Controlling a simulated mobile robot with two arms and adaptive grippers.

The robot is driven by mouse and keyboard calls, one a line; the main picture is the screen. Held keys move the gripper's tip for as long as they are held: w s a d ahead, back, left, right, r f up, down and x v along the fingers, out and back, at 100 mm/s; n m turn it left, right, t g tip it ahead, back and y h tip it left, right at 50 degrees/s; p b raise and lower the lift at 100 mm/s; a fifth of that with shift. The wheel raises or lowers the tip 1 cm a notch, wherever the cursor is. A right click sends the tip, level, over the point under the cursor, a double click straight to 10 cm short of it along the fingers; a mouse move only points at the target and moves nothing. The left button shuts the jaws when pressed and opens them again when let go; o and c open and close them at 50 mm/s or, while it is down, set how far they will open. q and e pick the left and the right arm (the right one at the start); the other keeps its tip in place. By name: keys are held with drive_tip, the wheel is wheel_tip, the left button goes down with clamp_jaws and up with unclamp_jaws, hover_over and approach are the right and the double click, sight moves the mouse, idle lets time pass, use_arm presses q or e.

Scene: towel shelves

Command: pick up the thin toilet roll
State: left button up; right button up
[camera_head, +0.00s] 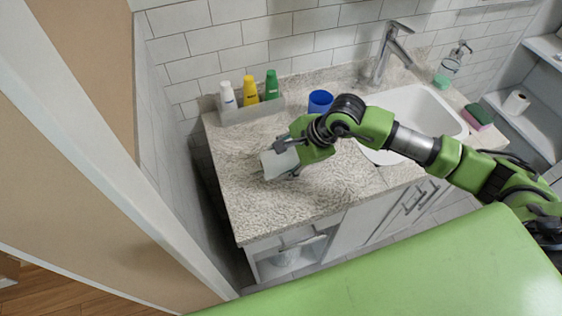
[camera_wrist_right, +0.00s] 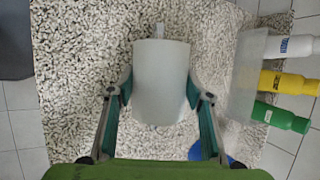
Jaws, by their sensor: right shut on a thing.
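My right gripper (camera_head: 282,155) is over the left part of the speckled counter, shut on a pale white roll (camera_head: 278,165), which looks like the thin toilet roll. In the right wrist view the white roll (camera_wrist_right: 160,68) lies between the two fingers of the right gripper (camera_wrist_right: 160,88), one finger on each side. Its far end has a small light tab. I cannot tell whether the roll touches the counter. My left gripper is not in view.
A clear tray (camera_head: 252,112) with white, yellow and green bottles stands at the back, beside a blue cup (camera_head: 320,102). The sink (camera_head: 420,105) and a sponge (camera_head: 478,115) are to the right. Another white roll (camera_head: 516,102) is on the right shelf. The front counter (camera_head: 270,205) is clear.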

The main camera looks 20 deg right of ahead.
drive_tip(key=s+d+r+p, duration=0.2)
drive_tip(key=s+r+p, duration=0.3)
drive_tip(key=s+r, duration=0.7)
drive_tip(key=shift+s+p, duration=0.3)
drive_tip(key=shift+s, duration=0.65)
drive_tip(key=shift+d+f, duration=0.1)
drive_tip(key=shift+d, duration=0.05)
